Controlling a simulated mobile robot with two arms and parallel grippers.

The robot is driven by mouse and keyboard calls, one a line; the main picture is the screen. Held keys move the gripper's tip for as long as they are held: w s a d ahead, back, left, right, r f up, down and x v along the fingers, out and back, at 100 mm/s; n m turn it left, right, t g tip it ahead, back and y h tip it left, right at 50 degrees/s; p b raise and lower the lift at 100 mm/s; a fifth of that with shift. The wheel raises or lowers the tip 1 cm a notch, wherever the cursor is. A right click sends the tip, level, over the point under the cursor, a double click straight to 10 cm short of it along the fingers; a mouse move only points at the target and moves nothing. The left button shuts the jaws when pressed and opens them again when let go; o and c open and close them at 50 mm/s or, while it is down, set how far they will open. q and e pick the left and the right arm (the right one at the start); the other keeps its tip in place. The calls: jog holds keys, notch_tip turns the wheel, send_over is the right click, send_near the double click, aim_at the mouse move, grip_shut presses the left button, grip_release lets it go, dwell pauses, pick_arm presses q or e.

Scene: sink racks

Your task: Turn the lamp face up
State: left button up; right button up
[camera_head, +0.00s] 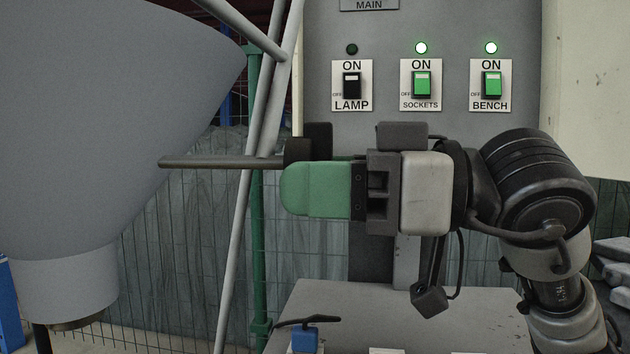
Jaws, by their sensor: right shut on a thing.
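The lamp (90,130) is a large grey cone at the left, cut off by the picture's edge. Its wide end is toward the top and its narrow neck (68,285) is at the bottom. Its open face is not visible. A thin rod (220,161) runs from the cone's side to a dark collar (298,151). My right gripper (312,180), with a green finger pad, comes in from the right and is shut at the rod's collar end. The fingers partly hide that end. My left gripper is not in view.
A grey panel (385,105) behind carries a lamp switch (351,85) with a dark light, plus lit sockets (421,85) and bench (492,85) switches. A grey surface (400,318) and a small blue part (304,338) are below. Slanted poles (233,240) stand behind the rod.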

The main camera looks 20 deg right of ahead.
jog(key=shift+f, duration=0.1)
jog(key=o, duration=1.3)
jog(key=shift+d, duration=0.1)
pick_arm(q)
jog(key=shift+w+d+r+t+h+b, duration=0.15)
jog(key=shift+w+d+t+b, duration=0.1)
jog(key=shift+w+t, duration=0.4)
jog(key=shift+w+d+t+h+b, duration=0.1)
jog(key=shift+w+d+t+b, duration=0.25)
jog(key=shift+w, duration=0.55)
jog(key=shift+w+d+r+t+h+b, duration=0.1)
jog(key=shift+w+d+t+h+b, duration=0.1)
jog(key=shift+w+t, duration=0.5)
pick_arm(e)
jog(key=shift+v, duration=5.35)
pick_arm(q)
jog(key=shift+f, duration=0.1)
pick_arm(e)
jog(key=shift+s, duration=0.1)
